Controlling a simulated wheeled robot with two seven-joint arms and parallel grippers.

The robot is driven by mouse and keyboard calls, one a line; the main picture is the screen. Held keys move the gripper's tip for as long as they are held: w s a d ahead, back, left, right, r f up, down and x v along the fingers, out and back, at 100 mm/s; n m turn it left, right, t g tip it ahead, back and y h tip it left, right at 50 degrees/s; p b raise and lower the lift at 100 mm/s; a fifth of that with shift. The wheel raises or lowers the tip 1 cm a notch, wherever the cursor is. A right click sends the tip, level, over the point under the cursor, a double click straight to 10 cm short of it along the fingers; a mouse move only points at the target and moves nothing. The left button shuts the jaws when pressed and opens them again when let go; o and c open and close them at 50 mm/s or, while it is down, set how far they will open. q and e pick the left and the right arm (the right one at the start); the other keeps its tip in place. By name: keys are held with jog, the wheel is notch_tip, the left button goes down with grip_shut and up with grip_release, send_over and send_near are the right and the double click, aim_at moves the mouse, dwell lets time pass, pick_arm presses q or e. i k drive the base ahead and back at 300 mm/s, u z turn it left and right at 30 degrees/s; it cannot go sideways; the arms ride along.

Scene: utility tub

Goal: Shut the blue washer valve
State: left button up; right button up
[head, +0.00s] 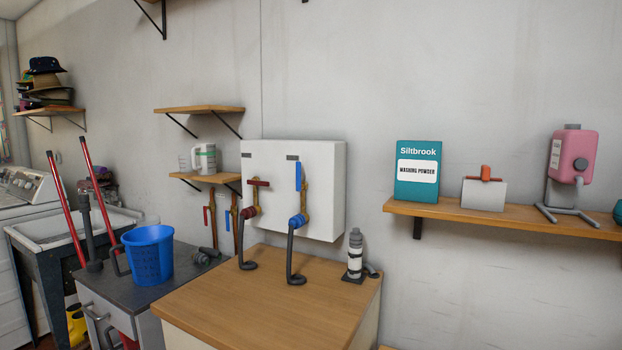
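The blue washer valve has a blue lever (298,176) that stands upright, in line with its brass body. It is mounted on the front of a white wall box (325,195), with a blue collar (297,220) and a dark hose (290,258) hanging below. To its left on the same box is a red valve lever (258,183), which lies crosswise, roughly level. Neither of my grippers shows in the head view.
A wooden-topped cabinet (260,300) stands below the box, with a grey-and-white bottle-like fitting (355,255) at its back right. Left are a blue bucket (150,258) and another pair of pipes with red (206,215) and blue (227,219) levers. A shelf (500,217) is right.

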aim_at(298, 187)
jog(key=u, duration=2.8)
jog(key=k, duration=0.9)
jog(key=z, duration=1.55)
